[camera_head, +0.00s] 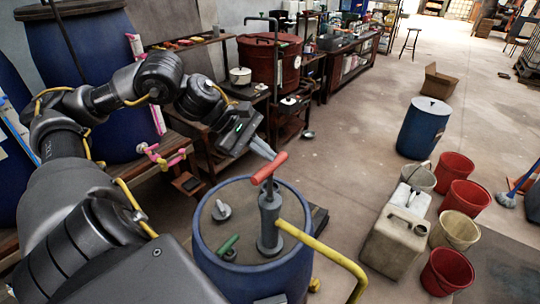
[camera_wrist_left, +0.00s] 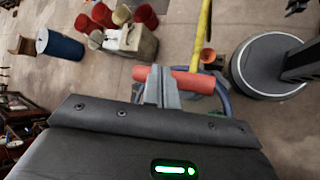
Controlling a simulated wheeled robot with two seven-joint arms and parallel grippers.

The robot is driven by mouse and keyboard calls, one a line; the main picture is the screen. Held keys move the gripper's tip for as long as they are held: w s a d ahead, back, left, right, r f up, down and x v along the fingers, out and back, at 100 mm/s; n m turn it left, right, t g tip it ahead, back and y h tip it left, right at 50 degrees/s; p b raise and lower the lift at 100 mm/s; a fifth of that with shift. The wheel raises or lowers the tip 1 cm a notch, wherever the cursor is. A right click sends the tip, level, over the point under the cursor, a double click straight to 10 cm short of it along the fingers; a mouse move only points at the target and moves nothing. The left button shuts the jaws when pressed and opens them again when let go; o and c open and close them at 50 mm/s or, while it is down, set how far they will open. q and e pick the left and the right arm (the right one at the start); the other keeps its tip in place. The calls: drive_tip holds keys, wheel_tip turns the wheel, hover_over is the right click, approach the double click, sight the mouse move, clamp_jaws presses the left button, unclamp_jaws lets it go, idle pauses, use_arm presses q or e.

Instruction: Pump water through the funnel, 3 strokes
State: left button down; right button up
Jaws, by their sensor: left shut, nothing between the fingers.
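A grey hand pump (camera_head: 270,222) with a red T-handle (camera_head: 268,167) stands upright on a blue drum (camera_head: 207,262). A yellow spout pipe (camera_head: 325,252) runs from the pump to the lower right. My left gripper (camera_head: 264,149) is shut and empty, its fingertips close to the handle's upper end. In the left wrist view the fingers (camera_wrist_left: 161,88) overlap the red handle (camera_wrist_left: 192,82); I cannot tell whether they touch it. An orange object (camera_wrist_left: 208,56), perhaps the funnel, shows beside the yellow pipe in that view. My right gripper is not in view.
A beige jerrycan (camera_head: 395,245), red buckets (camera_head: 446,271) and a cream bucket (camera_head: 455,231) stand right of the drum. Another blue drum (camera_head: 423,128) stands farther back. Benches and a red vat (camera_head: 268,62) line the back left. The middle floor is clear.

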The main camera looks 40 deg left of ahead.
use_arm(q)
drive_tip(key=shift+r, duration=0.15)
wheel_tip(320, 180, up, 6)
drive_tip(key=p, duration=0.5)
drive_tip(key=shift+p, duration=0.35)
idle(2.3)
